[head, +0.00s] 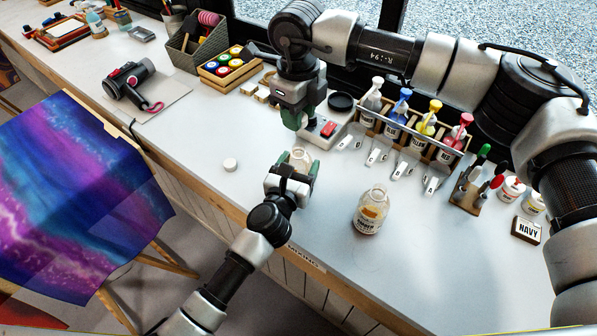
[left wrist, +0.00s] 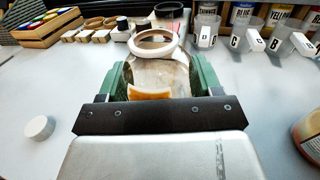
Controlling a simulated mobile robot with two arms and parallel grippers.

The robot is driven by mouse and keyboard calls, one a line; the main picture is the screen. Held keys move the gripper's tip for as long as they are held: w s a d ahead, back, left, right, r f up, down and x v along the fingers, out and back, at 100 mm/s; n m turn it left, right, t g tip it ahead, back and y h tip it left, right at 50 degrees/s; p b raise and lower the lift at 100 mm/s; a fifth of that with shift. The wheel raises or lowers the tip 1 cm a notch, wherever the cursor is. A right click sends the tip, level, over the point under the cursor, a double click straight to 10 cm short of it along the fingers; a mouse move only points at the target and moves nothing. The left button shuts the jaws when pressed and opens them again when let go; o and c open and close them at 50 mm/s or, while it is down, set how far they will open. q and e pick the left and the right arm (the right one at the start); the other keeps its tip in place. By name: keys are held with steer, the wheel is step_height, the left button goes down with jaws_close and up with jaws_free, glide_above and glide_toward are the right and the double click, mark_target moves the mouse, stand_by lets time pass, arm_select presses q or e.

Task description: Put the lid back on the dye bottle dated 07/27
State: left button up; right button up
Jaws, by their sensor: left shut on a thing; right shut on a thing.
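My left gripper (head: 289,171) is shut on a clear glass bottle (head: 300,157) with an open mouth, just above or on the table. In the left wrist view this bottle (left wrist: 160,75) stands between the green fingers, an orange label patch low on it. My right gripper (head: 301,117) hangs just behind and above it, shut; what it holds is hidden. A second open bottle (head: 370,210) with an orange and white label stands to the right. A white round lid (head: 230,165) lies on the table at the left, also in the left wrist view (left wrist: 39,127). No date is legible.
A white device with a red button (head: 327,128) stands behind my right gripper. A NAVY sign (head: 526,230) is far right. The table's middle front is clear.

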arm_select(q)
steer(key=c, duration=0.3)
steer(key=shift+c, duration=0.2)
arm_select(e)
steer(key=shift+f, duration=2.45)
steer(key=shift+f, duration=0.1)
steer(key=shift+f, duration=0.8)
steer(key=shift+f, duration=0.55)
